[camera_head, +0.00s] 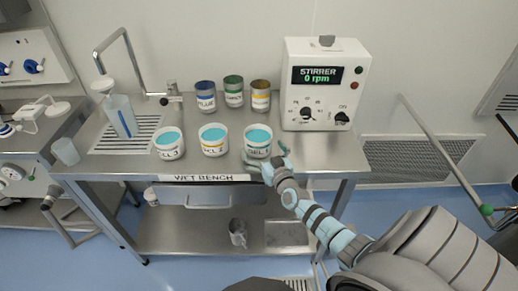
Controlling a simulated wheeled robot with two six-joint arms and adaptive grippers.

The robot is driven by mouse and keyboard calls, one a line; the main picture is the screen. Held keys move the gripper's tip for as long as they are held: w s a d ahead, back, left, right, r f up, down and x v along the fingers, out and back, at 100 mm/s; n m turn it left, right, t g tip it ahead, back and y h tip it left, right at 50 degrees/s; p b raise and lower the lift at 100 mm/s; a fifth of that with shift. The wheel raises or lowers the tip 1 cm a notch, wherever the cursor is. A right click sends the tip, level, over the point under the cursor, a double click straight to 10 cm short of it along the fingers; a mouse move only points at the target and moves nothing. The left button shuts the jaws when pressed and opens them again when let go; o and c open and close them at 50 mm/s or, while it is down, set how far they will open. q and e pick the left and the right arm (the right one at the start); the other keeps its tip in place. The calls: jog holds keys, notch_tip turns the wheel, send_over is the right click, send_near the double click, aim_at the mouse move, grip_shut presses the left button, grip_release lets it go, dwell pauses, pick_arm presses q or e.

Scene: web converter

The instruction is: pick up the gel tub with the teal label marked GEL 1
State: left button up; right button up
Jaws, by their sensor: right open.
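The tub marked GEL 1 (257,136) is a white tub of blue gel with a teal label, the rightmost of the row of tubs near the front of the wet bench. My right gripper (266,160) is open at the tub's front right side. One finger shows at the tub's lower front and the other at its right. I cannot tell whether either finger touches it. My left gripper is not in view.
Blue, green and yellow cans (233,91) stand behind the tubs. A stirrer box (325,84) reading 0 rpm stands at the back right. A blue bottle (121,116) and a tap (128,50) are at the left. The bench top (310,148) right of the gripper is clear.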

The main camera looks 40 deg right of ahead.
jog(key=shift+w+d+f, duration=0.15)
jog(key=shift+w, duration=0.5)
jog(key=c, duration=1.6)
